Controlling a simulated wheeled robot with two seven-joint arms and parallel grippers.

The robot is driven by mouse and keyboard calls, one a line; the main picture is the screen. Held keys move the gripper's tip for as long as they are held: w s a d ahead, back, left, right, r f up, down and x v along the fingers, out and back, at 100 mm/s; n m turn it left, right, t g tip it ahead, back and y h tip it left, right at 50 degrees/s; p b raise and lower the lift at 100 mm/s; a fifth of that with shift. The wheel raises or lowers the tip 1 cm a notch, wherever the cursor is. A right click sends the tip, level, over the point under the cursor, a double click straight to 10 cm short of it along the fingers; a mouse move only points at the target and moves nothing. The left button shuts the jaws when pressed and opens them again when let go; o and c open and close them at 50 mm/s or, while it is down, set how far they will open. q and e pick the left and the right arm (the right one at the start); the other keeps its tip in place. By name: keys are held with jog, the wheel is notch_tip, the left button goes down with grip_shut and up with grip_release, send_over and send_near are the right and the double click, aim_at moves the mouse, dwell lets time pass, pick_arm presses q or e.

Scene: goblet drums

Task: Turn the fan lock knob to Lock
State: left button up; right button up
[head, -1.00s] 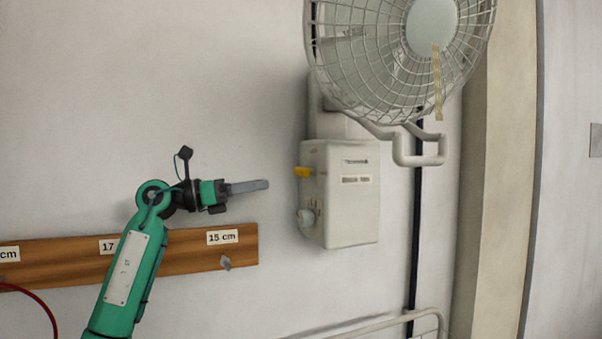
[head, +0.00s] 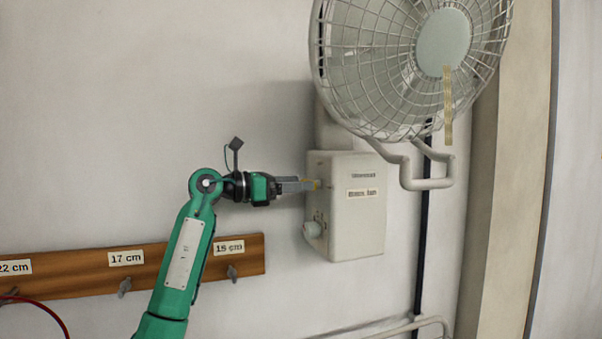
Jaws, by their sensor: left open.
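The wall fan's white control box (head: 358,220) hangs below the fan (head: 420,60). My right gripper is not in view.
A wooden hook rail (head: 75,281) with centimetre labels runs along the wall at lower left, behind my left arm. A white handle bar (head: 428,184) hangs under the fan. A dark vertical strip (head: 421,260) and a white rail (head: 430,322) lie to the right.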

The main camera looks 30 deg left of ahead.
pick_arm(q)
jog(key=shift+x, duration=0.9)
jog(key=c, duration=1)
